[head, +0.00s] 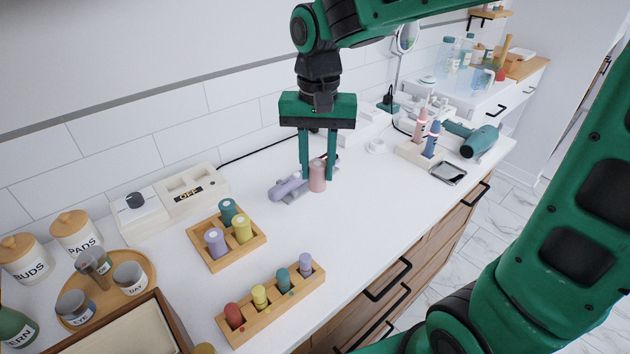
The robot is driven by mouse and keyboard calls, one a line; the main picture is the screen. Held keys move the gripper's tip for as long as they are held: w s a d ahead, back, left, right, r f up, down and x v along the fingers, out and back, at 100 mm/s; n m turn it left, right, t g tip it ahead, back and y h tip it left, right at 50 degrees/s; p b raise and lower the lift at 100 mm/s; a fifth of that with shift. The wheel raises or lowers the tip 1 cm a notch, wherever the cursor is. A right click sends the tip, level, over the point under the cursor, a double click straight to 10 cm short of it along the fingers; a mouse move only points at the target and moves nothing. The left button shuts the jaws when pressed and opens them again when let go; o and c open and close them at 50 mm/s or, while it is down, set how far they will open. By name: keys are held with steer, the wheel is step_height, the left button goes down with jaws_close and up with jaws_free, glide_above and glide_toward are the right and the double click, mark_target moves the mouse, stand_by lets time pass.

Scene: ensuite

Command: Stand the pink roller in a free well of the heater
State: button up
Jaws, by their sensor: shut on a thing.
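The pink roller (317,179) is upright between the two fingers of my gripper (317,172), which is shut on it. The gripper points straight down over the middle of the counter. The roller's base is at or just above the counter; I cannot tell whether it touches. The heater looks to be the white unit (160,218) by the wall at left, with a dial, an "OFF" label and a black cord. Its top has pale square recesses, and I see no roller in them. My gripper is well to the right of it.
A lilac styling tool (287,187) lies close left of the roller. A wooden tray (222,262) holds lilac, yellow and teal rollers. A wooden rack (282,311) with several coloured pieces stands in front. A hair dryer (478,142) lies at right. White counter is bare between.

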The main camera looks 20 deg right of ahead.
steer(key=shift+w+d+f, duration=1.2)
steer(key=shift+d+f, duration=0.3)
steer(key=shift+f, duration=0.35)
steer(key=shift+w+d+f, duration=1.2)
steer(key=shift+d+f, duration=0.35)
steer(key=shift+f, duration=0.25)
steer(key=shift+w+d+f, duration=1.2)
steer(key=shift+d+f, duration=0.3)
steer(key=shift+f, duration=0.35)
steer(key=shift+f, duration=0.1)
steer(key=o, duration=1)
steer(key=shift+o, duration=0.2)
step_height(320, 180, up, 12)
